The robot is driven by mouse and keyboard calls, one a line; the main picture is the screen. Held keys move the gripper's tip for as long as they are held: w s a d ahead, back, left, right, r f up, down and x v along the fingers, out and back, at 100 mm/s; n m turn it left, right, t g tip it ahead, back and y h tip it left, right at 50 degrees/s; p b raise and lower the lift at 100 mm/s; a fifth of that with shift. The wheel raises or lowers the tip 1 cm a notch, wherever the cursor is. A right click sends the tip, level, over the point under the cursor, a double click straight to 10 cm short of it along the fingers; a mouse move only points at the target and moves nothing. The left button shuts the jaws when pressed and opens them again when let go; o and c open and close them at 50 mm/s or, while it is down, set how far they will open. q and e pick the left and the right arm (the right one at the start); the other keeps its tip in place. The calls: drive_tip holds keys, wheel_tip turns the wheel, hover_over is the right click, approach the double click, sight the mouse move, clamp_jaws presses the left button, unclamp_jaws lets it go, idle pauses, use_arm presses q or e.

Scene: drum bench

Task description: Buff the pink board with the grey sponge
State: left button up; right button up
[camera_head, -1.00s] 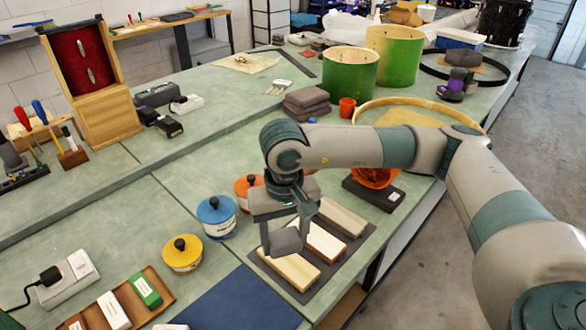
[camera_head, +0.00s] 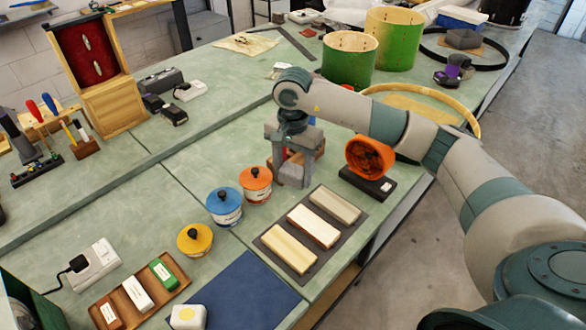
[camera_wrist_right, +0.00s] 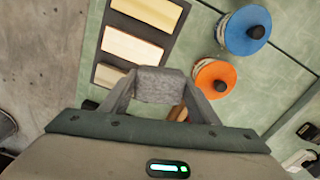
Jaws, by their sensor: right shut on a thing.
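Three pale boards lie side by side on a dark mat (camera_head: 268,250). The middle one (camera_head: 313,226) has a faintly pinkish top and a reddish side, and looks like the pink board. The near board (camera_head: 290,249) is cream and the far board (camera_head: 335,204) is greyish beige. My right gripper (camera_head: 295,176) is shut on the grey sponge (camera_wrist_right: 160,85), beyond the boards' far left end and apart from them. In the wrist view the sponge sits between both fingers, with the boards beside it. My left gripper is not in view.
Orange (camera_head: 256,184), blue (camera_head: 224,206) and yellow (camera_head: 194,240) lidded pots stand left of the boards. An orange round device (camera_head: 369,157) on a dark base stands behind them. A blue mat (camera_head: 243,297) lies in front. Green drum shells (camera_head: 349,58) stand farther back.

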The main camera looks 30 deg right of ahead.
sight(293, 182)
drive_tip(key=shift+f+b, duration=0.4)
drive_tip(key=shift+f, duration=1.55)
